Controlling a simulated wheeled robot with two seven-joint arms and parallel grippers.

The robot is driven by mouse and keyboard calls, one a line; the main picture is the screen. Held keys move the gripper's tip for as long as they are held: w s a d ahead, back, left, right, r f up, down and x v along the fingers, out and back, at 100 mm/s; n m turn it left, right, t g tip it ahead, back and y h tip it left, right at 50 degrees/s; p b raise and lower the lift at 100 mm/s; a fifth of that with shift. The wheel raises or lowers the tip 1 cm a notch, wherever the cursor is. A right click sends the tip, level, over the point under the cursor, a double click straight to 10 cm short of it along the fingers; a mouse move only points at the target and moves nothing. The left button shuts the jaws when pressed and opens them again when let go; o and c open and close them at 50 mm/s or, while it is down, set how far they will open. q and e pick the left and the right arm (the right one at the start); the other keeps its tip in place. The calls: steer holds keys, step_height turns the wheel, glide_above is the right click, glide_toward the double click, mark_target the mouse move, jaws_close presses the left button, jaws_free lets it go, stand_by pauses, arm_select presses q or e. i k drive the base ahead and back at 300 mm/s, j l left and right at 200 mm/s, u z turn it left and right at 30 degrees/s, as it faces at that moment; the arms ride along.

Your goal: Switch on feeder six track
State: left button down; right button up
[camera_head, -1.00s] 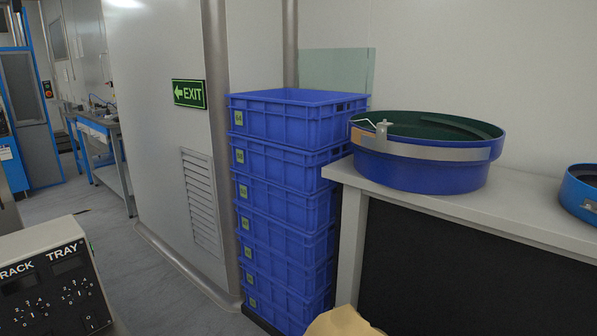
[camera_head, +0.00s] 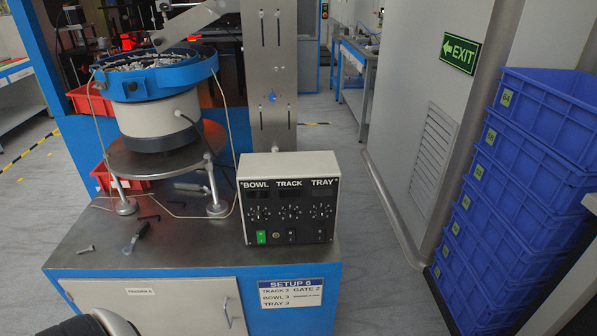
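A feeder control box (camera_head: 290,200) with a dark panel stands on the metal top of the feeder station. Its three columns are labelled BOWL, TRACK and TRAY. Under BOWL a switch (camera_head: 261,237) shows bright green. Under TRACK, the middle column, the switch (camera_head: 291,236) looks dark. The TRAY switch (camera_head: 321,236) also looks dark. A SETUP 6 label (camera_head: 291,285) is on the cabinet front below the box. Neither gripper is in view. A rounded grey and dark part at the bottom left edge may be part of my arm.
A blue-rimmed bowl feeder (camera_head: 158,85) stands left of the box. Small loose tools lie on the metal top (camera_head: 190,240). Red bins (camera_head: 90,99) are behind. A stack of blue crates (camera_head: 510,190) stands at right, with open floor (camera_head: 375,250) between.

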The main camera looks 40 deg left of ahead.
mark_target(290, 233)
steer(key=u, duration=1.25)
